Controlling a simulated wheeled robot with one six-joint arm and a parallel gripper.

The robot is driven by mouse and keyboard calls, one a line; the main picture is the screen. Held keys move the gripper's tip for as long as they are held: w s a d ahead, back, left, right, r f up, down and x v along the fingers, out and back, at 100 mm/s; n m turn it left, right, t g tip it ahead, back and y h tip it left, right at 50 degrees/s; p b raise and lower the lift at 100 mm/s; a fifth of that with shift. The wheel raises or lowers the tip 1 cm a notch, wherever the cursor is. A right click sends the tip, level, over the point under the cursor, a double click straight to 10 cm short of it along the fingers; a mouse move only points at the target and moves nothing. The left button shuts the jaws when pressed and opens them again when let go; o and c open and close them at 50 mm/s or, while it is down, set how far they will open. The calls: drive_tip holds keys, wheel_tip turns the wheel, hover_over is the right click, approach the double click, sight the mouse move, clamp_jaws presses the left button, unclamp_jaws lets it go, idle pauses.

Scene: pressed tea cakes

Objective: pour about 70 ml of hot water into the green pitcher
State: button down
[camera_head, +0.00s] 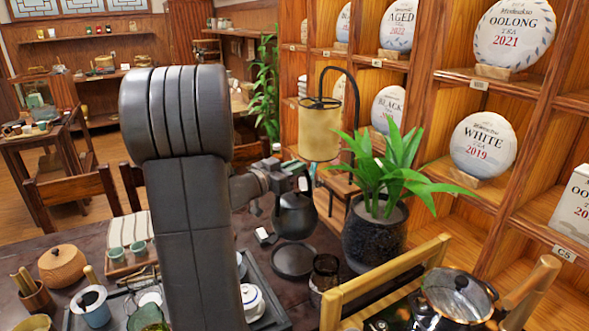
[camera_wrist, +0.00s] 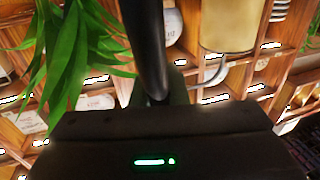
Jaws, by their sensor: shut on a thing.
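A dark round kettle (camera_head: 295,216) hangs from my gripper (camera_head: 300,182) in the head view, raised above a black round base (camera_head: 294,261). My gripper is shut on the kettle's handle. The kettle looks roughly upright; its spout is hard to make out. In the wrist view a dark curved bar, likely the kettle handle (camera_wrist: 146,45), runs down to my gripper; the kettle body is hidden there. A green vessel (camera_head: 149,318), probably the green pitcher, stands at the bottom edge of the head view, left of my arm and partly cut off, well away from the kettle.
A tea tray (camera_head: 274,314) with a white lidded pot (camera_head: 251,302) lies partly behind my arm. A potted plant (camera_head: 374,236) and a hanging lamp (camera_head: 320,129) stand close right of the kettle. A glass pot (camera_head: 459,296) is at lower right; a wooden jar (camera_head: 62,266) is at left.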

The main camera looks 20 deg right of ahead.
drive_tip(key=shift+r+p, duration=1.55)
drive_tip(key=shift+r, duration=0.3)
